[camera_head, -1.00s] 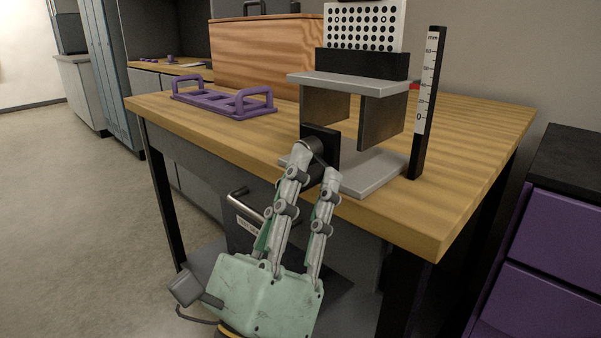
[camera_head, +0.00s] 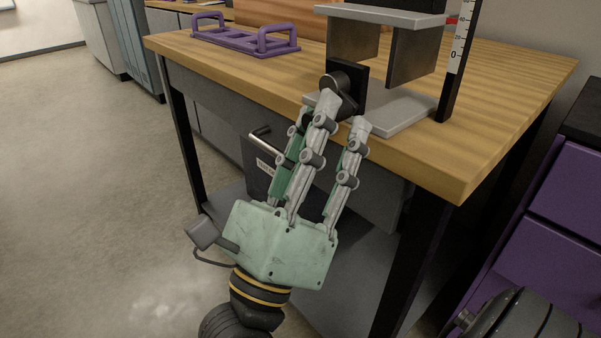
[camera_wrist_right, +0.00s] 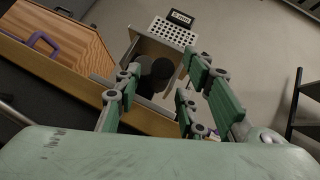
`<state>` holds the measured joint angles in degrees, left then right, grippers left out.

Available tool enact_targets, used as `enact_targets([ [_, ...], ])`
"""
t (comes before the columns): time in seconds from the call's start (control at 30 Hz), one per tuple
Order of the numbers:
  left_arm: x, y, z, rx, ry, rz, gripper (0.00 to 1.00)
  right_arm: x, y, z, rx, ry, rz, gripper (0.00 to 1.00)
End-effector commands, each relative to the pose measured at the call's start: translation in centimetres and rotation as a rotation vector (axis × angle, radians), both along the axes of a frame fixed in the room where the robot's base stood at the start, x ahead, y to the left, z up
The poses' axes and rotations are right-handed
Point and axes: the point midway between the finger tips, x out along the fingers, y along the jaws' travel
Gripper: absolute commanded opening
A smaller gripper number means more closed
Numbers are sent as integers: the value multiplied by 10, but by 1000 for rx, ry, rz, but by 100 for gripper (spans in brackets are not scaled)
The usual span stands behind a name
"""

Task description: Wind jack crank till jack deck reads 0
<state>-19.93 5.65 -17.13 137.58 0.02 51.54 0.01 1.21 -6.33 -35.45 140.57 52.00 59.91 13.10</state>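The jack's grey deck (camera_head: 380,15) stands above its light grey base (camera_head: 400,112) on the workbench. An upright mm scale (camera_head: 460,45) stands beside it. The deck is well above the 0 mark; its exact reading is unclear. The dark crank (camera_head: 334,84) is on the jack's near side, by a black plate. My right gripper (camera_head: 346,112) reaches up to it from below, fingertips close to the crank. In the right wrist view, its fingers (camera_wrist_right: 160,90) are spread, with dark round parts (camera_wrist_right: 155,70) beyond and between them. Contact is unclear. My left gripper is out of view.
A purple handled rack (camera_head: 245,38) lies on the wooden workbench (camera_head: 420,160), left of the jack. A purple drawer cabinet (camera_head: 565,190) stands at the right. Below the bench top is a drawer handle (camera_head: 260,132). Floor at left is clear.

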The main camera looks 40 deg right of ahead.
Motion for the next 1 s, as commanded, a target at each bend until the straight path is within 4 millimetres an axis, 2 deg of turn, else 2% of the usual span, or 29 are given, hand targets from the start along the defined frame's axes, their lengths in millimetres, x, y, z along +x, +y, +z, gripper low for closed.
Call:
enact_targets([
  [0.3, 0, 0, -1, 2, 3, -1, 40, -20, 47, -46, -3, 5, 2, 37],
  [0.5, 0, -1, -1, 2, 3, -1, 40, -29, 66, -63, -2, 2, 1, 37],
  [0.9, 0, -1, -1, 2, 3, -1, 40, -32, 71, -69, -1, -1, 1, 37],
  [1.0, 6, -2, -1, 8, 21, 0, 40, -33, 74, -62, -26, -2, -2, 37],
])
